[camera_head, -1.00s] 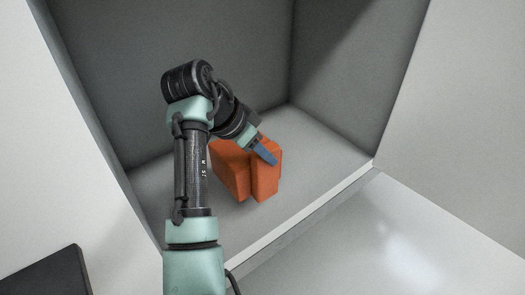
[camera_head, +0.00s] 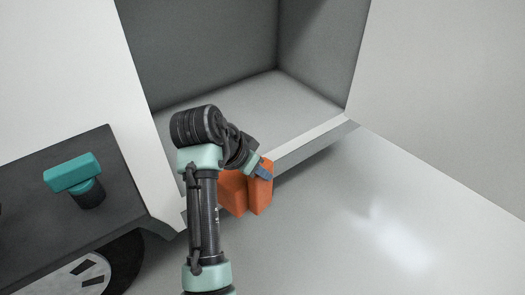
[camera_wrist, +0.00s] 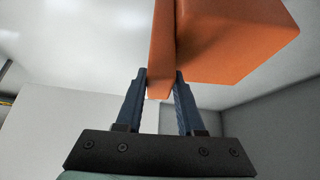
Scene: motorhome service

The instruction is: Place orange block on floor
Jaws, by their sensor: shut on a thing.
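The orange block (camera_head: 261,190) is a stepped piece with a thinner slab and a thicker part. In the head view it hangs in my gripper (camera_head: 263,172), just in front of the open compartment's front lip. In the wrist view, the block (camera_wrist: 235,42) fills the upper middle, with its narrow slab between the two blue fingers of my gripper (camera_wrist: 161,85). The fingers are shut on that slab. The pale floor (camera_head: 400,215) lies below and to the right in the head view. My arm hides part of the block's left side.
The grey compartment (camera_head: 290,95) stands open and empty behind the block, with a raised lip (camera_head: 310,143) at its front. A dark ledge (camera_head: 110,215) with a teal-topped knob (camera_head: 75,175) is at left, above a wheel (camera_head: 95,275). The floor at right is clear.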

